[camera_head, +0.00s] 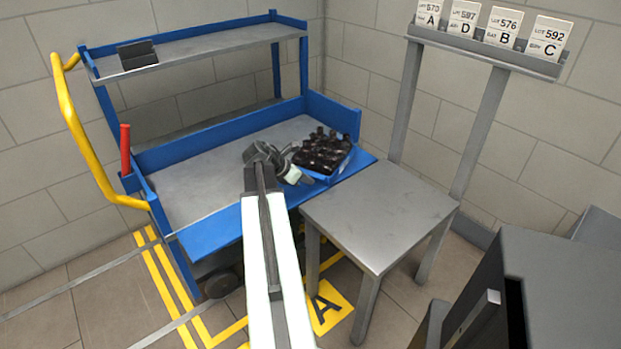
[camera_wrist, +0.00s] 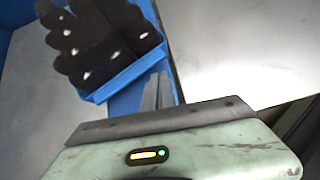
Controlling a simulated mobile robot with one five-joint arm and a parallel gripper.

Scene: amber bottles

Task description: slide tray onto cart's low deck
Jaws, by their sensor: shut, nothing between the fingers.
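The blue tray (camera_head: 331,174), filled with several dark bottles (camera_head: 320,150), sits at the right end of the cart's low deck (camera_head: 195,188), beside the lowered blue side flap. In the wrist view the tray's blue wall (camera_wrist: 122,82) and the bottles (camera_wrist: 90,40) fill the upper left. My gripper (camera_head: 303,178) is at the tray's near left side in the head view. Its shut, empty fingers (camera_wrist: 157,90) show just beside the tray wall in the wrist view. I cannot tell whether they touch it. My wrist hides part of the deck.
A grey table (camera_head: 385,220) stands close to the cart's right end, its top bare. Lot cards (camera_head: 490,28) line a rail above it. The cart's upper shelf (camera_head: 200,50) holds a small dark object. A dark cabinet (camera_head: 540,290) is at lower right. The deck's left part is clear.

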